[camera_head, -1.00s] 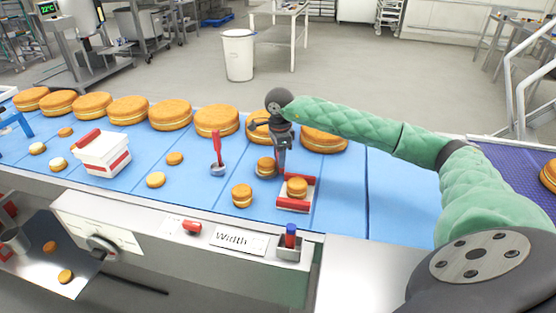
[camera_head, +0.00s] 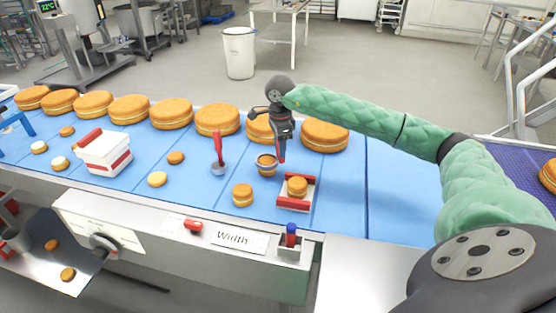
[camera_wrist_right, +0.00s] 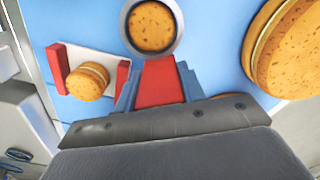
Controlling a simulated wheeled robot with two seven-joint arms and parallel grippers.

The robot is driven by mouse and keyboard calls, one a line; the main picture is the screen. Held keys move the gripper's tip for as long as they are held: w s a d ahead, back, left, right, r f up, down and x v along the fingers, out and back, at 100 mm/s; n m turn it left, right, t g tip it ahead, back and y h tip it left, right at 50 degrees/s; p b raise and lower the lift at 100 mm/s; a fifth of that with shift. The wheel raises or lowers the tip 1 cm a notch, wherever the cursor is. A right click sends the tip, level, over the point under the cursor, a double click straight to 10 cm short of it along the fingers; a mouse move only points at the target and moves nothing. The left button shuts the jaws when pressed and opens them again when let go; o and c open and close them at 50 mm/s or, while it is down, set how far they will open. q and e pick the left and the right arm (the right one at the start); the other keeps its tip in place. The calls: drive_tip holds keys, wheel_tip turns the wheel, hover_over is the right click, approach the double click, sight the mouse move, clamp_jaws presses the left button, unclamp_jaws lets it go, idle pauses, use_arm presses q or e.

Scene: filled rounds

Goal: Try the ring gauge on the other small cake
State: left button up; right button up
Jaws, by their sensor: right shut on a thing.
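My right gripper (camera_head: 282,150) is shut on the red handle (camera_wrist_right: 158,82) of the ring gauge (camera_wrist_right: 181,42). In the head view the grey ring (camera_head: 257,160) is level with the top of a small cake (camera_head: 267,172). In the wrist view that cake's top (camera_wrist_right: 152,25) shows inside the ring; I cannot tell whether the ring encircles it or hovers just above. Another small cake (camera_head: 242,196) stands apart, nearer the front. A third small cake (camera_head: 297,186) sits between the red jaws of a white gauge (camera_head: 293,204). My left gripper is out of view.
Several large cakes (camera_head: 171,113) line the far side of the blue belt (camera_head: 340,200). A red-handled tool (camera_head: 217,150) stands left of the ring. A white box (camera_head: 103,153) and small flat cakes lie further left. The belt right of the white gauge is clear.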

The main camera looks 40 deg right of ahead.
drive_tip(key=shift+r+p, duration=0.8)
drive_tip(key=shift+r, duration=2.15)
